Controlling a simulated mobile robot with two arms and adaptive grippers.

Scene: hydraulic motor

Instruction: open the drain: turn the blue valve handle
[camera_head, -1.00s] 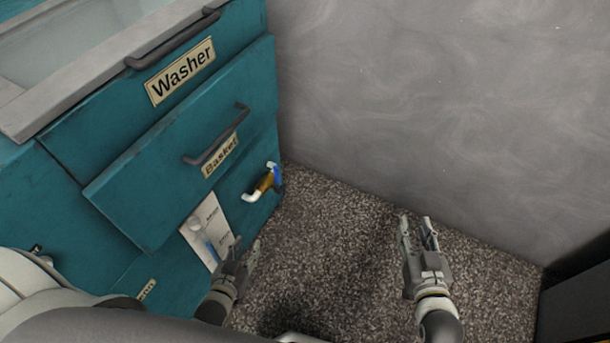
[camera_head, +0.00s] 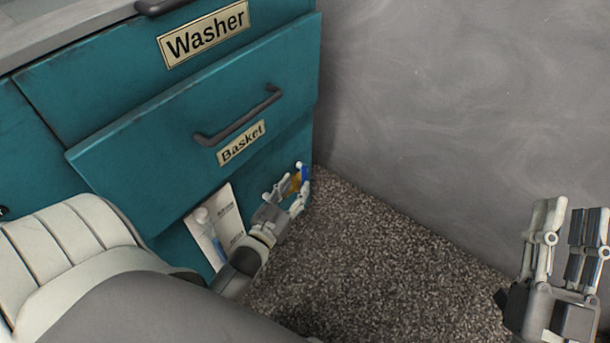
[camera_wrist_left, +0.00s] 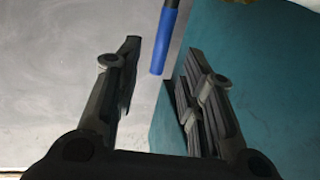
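The blue valve handle (camera_head: 305,173) sits on a brass valve (camera_head: 295,183) low on the right end of the teal cabinet. My left gripper (camera_head: 287,186) is at the valve and hides much of it. In the left wrist view, the blue handle (camera_wrist_left: 163,45) hangs between the two spread fingers of my left gripper (camera_wrist_left: 161,58), with a gap on each side. My left gripper is open and holds nothing. My right gripper (camera_head: 572,215) is open and empty at the lower right, in front of the grey wall.
The teal cabinet has a drawer labelled Basket (camera_head: 241,142) standing out above the valve, with a dark handle (camera_head: 238,117). A white instruction sheet (camera_head: 228,226) is on the cabinet front below it. A grey wall (camera_head: 450,100) stands to the right. The speckled floor (camera_head: 370,260) is clear.

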